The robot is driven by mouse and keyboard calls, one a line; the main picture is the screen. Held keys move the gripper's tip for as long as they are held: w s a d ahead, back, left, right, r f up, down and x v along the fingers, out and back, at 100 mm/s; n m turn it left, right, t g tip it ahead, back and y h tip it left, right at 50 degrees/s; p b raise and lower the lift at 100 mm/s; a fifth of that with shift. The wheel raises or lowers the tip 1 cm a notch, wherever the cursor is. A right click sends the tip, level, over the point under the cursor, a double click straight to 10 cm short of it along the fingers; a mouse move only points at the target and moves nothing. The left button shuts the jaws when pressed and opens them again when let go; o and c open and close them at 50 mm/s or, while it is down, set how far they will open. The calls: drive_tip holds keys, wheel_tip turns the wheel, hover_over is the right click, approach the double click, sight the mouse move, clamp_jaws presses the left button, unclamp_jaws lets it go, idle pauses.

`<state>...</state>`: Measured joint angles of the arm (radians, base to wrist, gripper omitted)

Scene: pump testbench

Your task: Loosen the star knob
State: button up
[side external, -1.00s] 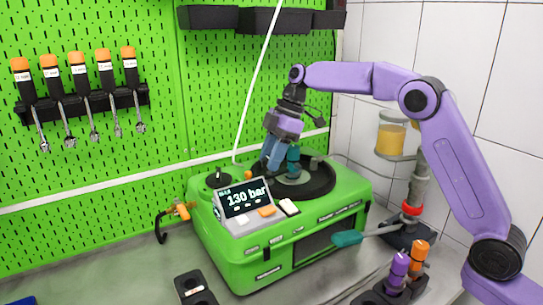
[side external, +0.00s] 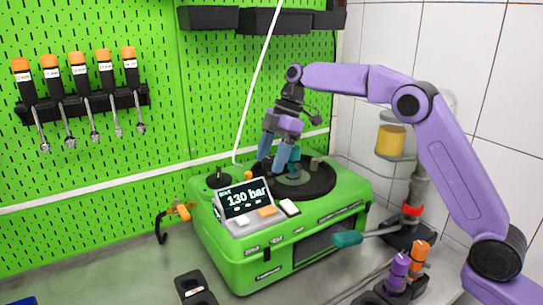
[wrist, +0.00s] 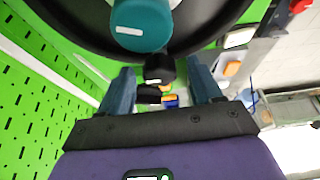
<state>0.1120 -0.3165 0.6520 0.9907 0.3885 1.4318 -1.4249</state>
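The green pump testbench (side external: 285,235) stands on the bench, its screen (side external: 246,197) reading 130 bar. A round black plate on its top (side external: 318,183) carries a teal cylindrical part (side external: 295,154), which also shows in the wrist view (wrist: 141,28). A small black knob-like part (wrist: 158,68) appears just below it there; I cannot tell whether it is the star knob. A round black part (side external: 217,181) lies on the testbench's left top. My gripper (side external: 271,164) is open, its blue fingers apart above the testbench top, and nothing is visibly clamped between them (wrist: 163,80).
A teal-handled lever (side external: 347,239) sticks out at the testbench's front right. Purple and orange knobs (side external: 399,264) stand at the lower right. An orange-black fitting (side external: 180,211) is on the left. Several orange-handled tools (side external: 78,68) hang on the green pegboard. A pale rod (side external: 258,80) rises behind my gripper.

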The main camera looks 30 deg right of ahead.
drive_tip(key=v, duration=0.7)
drive_tip(key=shift+r, duration=0.2)
idle(0.7)
drive_tip(key=s+a+f+m+h, duration=0.1)
drive_tip(key=s+a+f+m, duration=0.1)
drive_tip(key=s, duration=0.8)
drive_tip(key=s+a+f+m+h, duration=0.1)
drive_tip(key=s+a+f+m, duration=0.15)
drive_tip(key=s, duration=0.75)
drive_tip(key=s+d+f, duration=0.3)
drive_tip(key=s+d, duration=0.1)
drive_tip(key=s, duration=0.3)
drive_tip(key=s+d+f+h, duration=0.1)
drive_tip(key=s+d+f, duration=0.3)
drive_tip(key=s, duration=0.4)
drive_tip(key=s+d+f+m+h, duration=0.1)
drive_tip(key=s+d+f, duration=0.3)
drive_tip(key=s, duration=0.3)
drive_tip(key=shift+s, duration=0.3)
drive_tip(key=shift+d+f, duration=0.1)
